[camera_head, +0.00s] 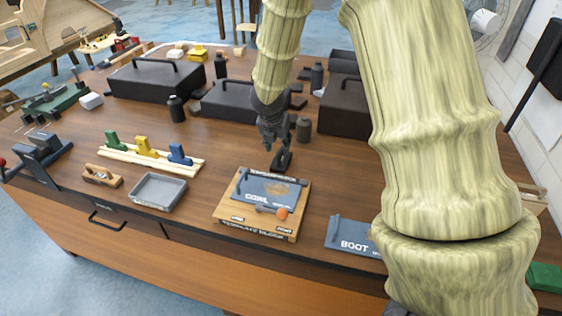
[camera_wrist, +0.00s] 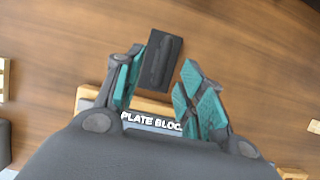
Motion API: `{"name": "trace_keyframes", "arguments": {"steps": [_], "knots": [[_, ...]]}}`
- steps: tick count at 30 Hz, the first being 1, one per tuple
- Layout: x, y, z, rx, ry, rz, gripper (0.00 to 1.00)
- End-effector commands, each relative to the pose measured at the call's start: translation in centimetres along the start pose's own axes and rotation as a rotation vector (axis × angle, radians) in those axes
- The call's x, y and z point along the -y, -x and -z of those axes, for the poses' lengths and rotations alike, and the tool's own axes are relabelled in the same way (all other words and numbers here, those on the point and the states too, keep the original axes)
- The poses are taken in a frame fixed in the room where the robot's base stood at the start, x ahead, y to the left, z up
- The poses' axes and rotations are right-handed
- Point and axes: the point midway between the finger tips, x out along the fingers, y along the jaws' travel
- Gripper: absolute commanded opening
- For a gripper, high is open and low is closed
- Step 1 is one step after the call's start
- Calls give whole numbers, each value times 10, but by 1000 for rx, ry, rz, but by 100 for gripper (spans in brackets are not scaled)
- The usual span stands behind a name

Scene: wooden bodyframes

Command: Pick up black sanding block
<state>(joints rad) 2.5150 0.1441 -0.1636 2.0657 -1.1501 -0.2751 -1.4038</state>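The black sanding block (camera_head: 281,160) lies on the wooden table just behind the template board. In the wrist view the dark rectangular block (camera_wrist: 160,62) shows between and ahead of the fingertips, slightly tilted in the picture. My gripper (camera_head: 274,142) points down just above the block. In the wrist view its teal-padded fingers (camera_wrist: 162,75) are spread apart with nothing held between them. I cannot tell exactly how high the fingertips are over the block.
The template board (camera_head: 230,209) holds a blue-grey plate and an orange-tipped tool. A grey tray (camera_head: 159,192) is left of it, a BOOT plate (camera_head: 350,233) right. Black cases (camera_head: 345,106) and a dark canister (camera_head: 304,129) stand behind and beside my gripper.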

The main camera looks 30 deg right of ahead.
Motion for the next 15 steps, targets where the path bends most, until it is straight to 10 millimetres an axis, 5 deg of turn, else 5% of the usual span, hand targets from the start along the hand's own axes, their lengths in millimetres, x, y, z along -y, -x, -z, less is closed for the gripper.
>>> {"name": "trace_keyframes", "arguments": {"steps": [15], "knots": [[3, -32, -1, 0, 1, 3, 39]]}}
